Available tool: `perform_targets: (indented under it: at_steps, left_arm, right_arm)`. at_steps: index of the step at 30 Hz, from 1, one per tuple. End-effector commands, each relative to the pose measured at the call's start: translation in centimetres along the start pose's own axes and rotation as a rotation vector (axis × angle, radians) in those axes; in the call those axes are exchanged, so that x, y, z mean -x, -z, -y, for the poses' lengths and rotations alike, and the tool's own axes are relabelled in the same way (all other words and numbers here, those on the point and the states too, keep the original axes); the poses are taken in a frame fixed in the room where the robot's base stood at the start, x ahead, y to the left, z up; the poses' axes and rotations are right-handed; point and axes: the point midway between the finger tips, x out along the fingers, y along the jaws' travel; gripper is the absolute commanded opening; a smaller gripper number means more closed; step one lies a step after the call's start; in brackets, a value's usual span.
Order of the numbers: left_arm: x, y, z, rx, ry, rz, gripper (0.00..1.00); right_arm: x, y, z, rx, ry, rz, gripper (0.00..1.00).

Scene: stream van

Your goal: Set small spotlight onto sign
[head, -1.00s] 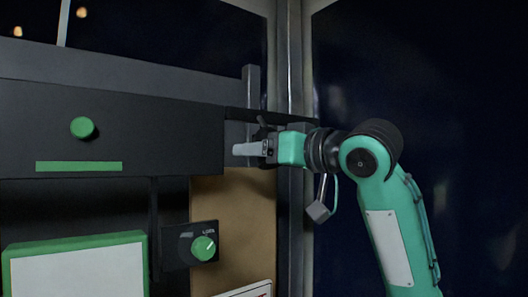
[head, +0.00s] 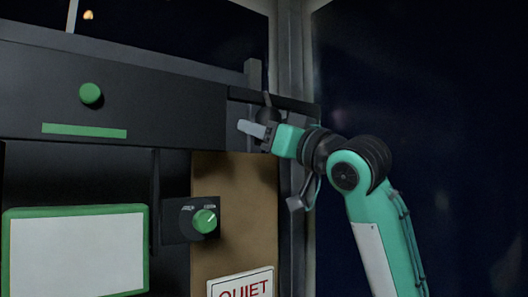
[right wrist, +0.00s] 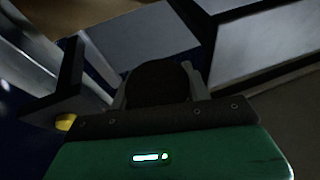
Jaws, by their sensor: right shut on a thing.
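My right gripper (head: 256,130) is up at the right end of the black cabinet, its grey finger pointing left and slightly up. It is shut on a dark, rounded thing (head: 267,114), which appears to be the small spotlight. In the right wrist view this dark round thing (right wrist: 158,82) sits between the fingers, too dark to make out in detail. The white sign (head: 240,285) with red "QUIET" lettering is on the tan board below the gripper, cut off by the bottom edge of the head view. My left gripper is not in view.
A black cabinet (head: 180,115) with a green knob (head: 91,94) spans the upper left. Below it are a green-framed white panel (head: 75,255) and a control box with a green dial (head: 205,221). A grey post (head: 290,60) stands behind the gripper. A dark window fills the right.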

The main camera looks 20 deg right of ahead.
Motion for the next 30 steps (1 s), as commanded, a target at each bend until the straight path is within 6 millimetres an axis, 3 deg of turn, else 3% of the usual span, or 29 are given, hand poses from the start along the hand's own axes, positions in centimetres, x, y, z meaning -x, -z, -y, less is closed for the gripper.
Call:
perform_targets:
  at_steps: [1,3,12,30]
  left_arm:
    - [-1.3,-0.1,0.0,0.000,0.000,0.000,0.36]
    - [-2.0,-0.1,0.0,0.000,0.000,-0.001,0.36]
    - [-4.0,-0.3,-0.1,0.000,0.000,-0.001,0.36]
    - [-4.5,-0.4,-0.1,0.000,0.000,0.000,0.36]
  right_arm:
    - [0.1,-0.7,0.0,0.005,0.004,-0.035,0.25]
    - [-0.1,-0.6,-0.1,0.016,0.009,-0.088,0.25]
    - [-0.7,-0.1,-0.1,0.052,0.026,-0.262,0.25]
    - [-0.9,0.3,-0.1,0.071,0.034,-0.342,0.25]
